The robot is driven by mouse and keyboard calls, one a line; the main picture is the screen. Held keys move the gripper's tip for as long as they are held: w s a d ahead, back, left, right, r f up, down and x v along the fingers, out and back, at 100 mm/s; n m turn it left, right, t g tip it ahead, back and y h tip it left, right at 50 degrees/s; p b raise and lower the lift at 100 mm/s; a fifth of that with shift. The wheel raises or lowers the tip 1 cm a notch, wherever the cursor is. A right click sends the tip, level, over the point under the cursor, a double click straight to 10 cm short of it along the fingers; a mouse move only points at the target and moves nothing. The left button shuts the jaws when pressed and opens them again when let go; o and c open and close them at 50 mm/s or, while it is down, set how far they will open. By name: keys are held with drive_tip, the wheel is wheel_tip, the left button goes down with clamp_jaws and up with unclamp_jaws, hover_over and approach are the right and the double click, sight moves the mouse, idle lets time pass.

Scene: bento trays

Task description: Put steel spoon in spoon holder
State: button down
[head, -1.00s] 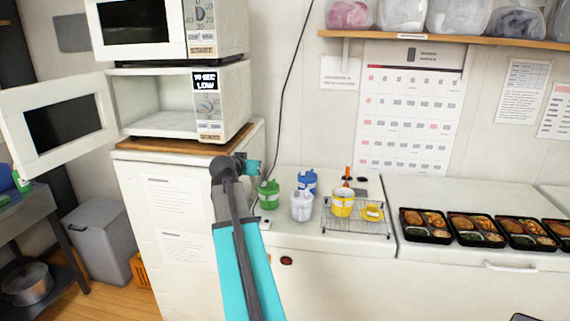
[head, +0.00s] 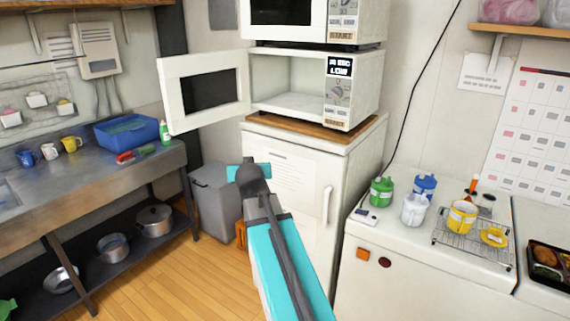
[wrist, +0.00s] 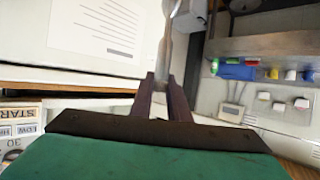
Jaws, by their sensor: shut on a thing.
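In the wrist view my gripper (wrist: 165,82) is shut on a slim grey metal thing, which looks like the steel spoon (wrist: 165,48). It points away from the fingertips toward the top of the picture. In the head view the arm reaches forward in front of the white cabinet, and the fingers and spoon cannot be made out. No thing can be told for sure as the spoon holder. A small white container (head: 414,210) stands on the white counter at right, beside a green (head: 381,191) and a blue container (head: 425,187).
An open microwave (head: 300,85) sits on the cabinet (head: 290,165). A yellow cup (head: 461,216) stands on a wire rack at right. At left, a steel sink table (head: 90,185) holds cups and a blue basin (head: 126,131). Wooden floor lies between.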

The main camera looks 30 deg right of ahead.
drive_tip(key=w+a+n+t+y, duration=0.1)
drive_tip(key=a+n+y, duration=0.4)
drive_tip(key=a, duration=2)
drive_tip(key=shift+w+a+r+y, duration=0.25)
drive_tip(key=shift+w+y, duration=0.15)
drive_tip(key=shift+w, duration=0.15)
